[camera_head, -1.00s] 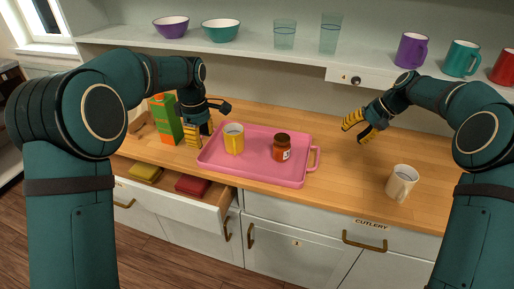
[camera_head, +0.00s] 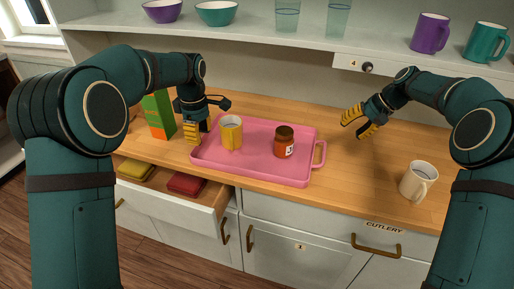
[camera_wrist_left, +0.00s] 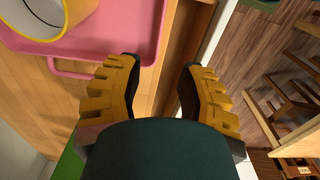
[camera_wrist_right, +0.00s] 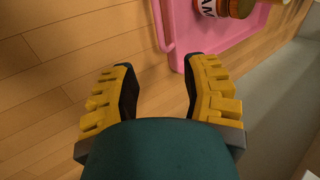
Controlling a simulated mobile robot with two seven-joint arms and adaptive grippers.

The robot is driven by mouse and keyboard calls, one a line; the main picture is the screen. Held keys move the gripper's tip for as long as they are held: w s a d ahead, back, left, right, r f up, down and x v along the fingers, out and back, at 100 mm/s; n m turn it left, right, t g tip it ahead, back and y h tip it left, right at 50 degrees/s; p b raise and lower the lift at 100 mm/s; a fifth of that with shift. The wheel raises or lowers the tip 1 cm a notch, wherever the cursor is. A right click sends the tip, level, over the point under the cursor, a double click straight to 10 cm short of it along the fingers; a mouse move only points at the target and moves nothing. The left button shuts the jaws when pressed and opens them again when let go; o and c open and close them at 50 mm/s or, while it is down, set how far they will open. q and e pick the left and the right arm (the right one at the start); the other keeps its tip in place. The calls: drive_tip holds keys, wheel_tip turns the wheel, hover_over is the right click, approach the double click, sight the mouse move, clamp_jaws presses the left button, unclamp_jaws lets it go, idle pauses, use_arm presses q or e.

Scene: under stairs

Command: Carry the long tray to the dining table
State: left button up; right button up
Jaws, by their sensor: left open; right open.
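The long pink tray (camera_head: 262,171) lies flat on the wooden counter, with a handle at its right end. A yellow mug (camera_head: 231,133) and a jam jar (camera_head: 284,143) stand upright on it. My left gripper (camera_head: 199,134) is open at the tray's left end, apart from the handle; the left wrist view shows the tray (camera_wrist_left: 136,25), its handle and the yellow mug (camera_wrist_left: 40,14) above the open fingers. My right gripper (camera_head: 354,124) is open and empty above the counter, right of the tray; the right wrist view shows the tray's handle (camera_wrist_right: 160,28) beyond the fingers. The dining table is not identifiable.
A cream mug (camera_head: 417,181) stands on the counter at right. A green and orange carton (camera_head: 158,115) stands behind the left gripper. An open drawer (camera_head: 190,205) with yellow and red items juts out below. A shelf (camera_head: 300,38) with bowls, glasses and mugs hangs above.

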sight(205, 161)
use_arm(q)
wheel_tip(205, 161, down, 12)
drive_tip(key=shift+f, duration=0.1)
use_arm(e)
drive_tip(key=x, duration=1.2)
drive_tip(key=shift+f, duration=0.15)
use_arm(q)
clamp_jaws()
use_arm(e)
clamp_jaws()
